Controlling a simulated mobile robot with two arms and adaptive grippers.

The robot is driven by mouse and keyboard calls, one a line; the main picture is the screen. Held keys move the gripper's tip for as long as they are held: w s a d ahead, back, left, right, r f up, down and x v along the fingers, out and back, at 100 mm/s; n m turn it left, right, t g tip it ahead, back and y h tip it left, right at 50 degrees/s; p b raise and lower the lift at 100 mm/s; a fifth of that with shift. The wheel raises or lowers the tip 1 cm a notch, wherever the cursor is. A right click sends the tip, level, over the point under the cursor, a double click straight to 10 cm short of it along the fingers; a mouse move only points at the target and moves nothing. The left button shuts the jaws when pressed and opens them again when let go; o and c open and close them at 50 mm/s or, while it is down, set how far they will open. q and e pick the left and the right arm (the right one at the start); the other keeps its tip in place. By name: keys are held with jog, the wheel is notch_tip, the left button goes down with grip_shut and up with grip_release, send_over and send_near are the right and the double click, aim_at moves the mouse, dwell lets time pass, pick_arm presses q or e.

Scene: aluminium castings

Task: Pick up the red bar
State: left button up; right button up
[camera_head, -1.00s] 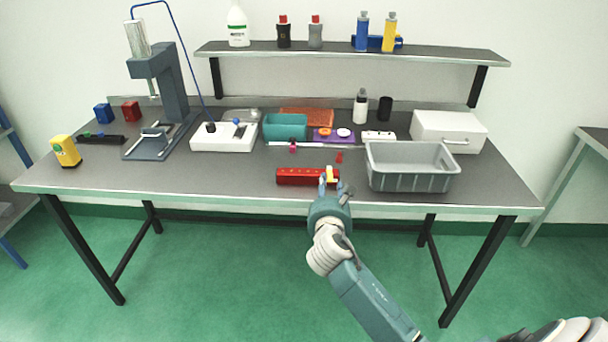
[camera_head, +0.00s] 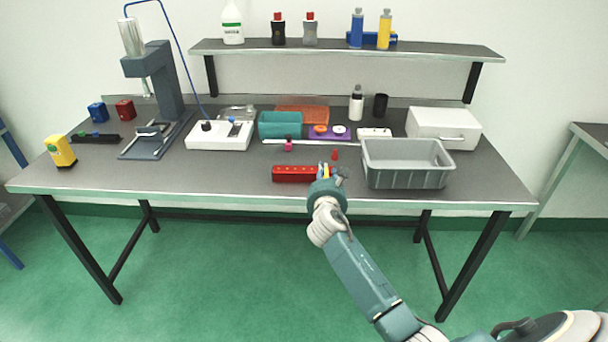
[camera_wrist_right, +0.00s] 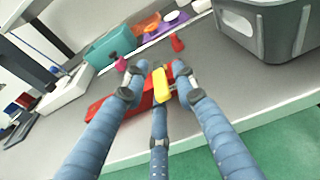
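The red bar (camera_head: 294,174) lies near the front edge of the table, with a row of small marks along its front. It also shows in the right wrist view (camera_wrist_right: 98,108), partly hidden behind my fingers. A yellow piece (camera_wrist_right: 161,86) is at its right end; I cannot tell whether it is fixed to the bar. My right gripper (camera_head: 332,176) is at that end, fingers spread. In the wrist view my right gripper (camera_wrist_right: 156,80) has fingers on both sides of the yellow piece, over the bar; contact is unclear. My left gripper is not in view.
A grey bin (camera_head: 408,166) stands close to the right of my right gripper. A small red piece (camera_head: 335,154) and a pale rod (camera_head: 310,143) lie behind. A teal box (camera_head: 280,125) and a white box (camera_head: 443,128) stand farther back. The table front left of the bar is clear.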

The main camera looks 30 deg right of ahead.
grip_shut()
jog(key=shift+r, duration=0.15)
